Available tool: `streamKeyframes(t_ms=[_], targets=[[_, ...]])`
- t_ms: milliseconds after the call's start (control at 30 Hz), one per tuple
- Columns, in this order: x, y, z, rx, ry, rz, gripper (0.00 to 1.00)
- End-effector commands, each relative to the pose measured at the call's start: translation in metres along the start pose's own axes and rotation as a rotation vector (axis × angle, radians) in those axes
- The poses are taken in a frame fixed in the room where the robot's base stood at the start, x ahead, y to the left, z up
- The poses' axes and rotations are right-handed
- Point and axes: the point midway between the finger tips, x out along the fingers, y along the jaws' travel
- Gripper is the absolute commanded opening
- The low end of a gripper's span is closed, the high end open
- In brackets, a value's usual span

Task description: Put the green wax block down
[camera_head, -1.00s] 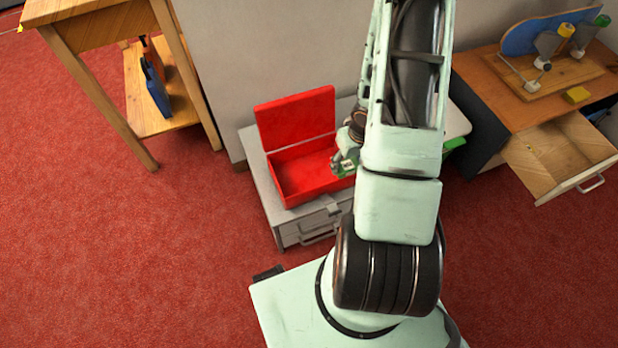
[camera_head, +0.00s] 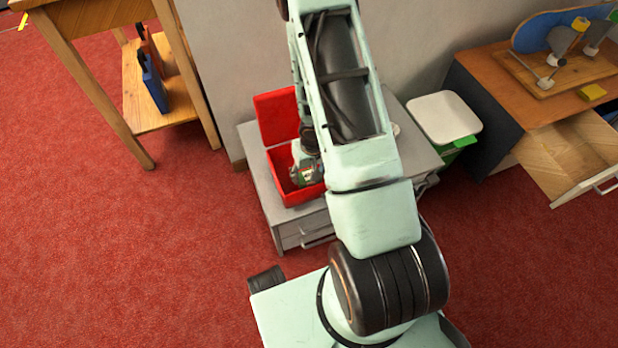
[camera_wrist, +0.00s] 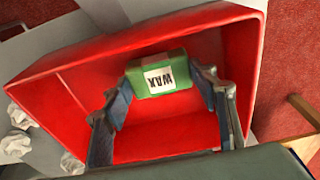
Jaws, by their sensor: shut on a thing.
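The green wax block (camera_wrist: 157,74), with a white label reading WAX, is between the fingers of my gripper (camera_wrist: 162,95) in the wrist view. My gripper is shut on it. In the wrist view the block shows against the inside of the open red box (camera_wrist: 70,75); I cannot tell whether it touches the bottom. In the head view my gripper (camera_head: 305,172) is over the red box (camera_head: 277,118), whose lid stands up at the back. My arm hides the right part of the box, and only a bit of green shows at the gripper.
The box stands on a grey cabinet (camera_head: 262,190). Crumpled white pieces (camera_wrist: 18,145) lie beside the box. A bin with a white lid (camera_head: 444,118) stands right of the cabinet. A desk with an open drawer (camera_head: 565,160) is further right, a wooden table (camera_head: 85,75) at left.

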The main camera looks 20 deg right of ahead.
Motion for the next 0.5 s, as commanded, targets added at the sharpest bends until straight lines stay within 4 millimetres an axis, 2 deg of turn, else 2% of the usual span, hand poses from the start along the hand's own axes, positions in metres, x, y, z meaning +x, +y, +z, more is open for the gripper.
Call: streamKeyframes(t_ms=[33,100,467,500], targets=[[0.0128,-0.0004,0.0019,-0.002,0.0,0.0,0.28],[0.0175,0.0,0.0023,-0.002,0.0,0.0,0.28],[0.0197,0.0003,0.0024,0.0,0.001,0.0,0.28],[0.0181,0.0003,0.0021,-0.001,0.002,0.0,0.58]])
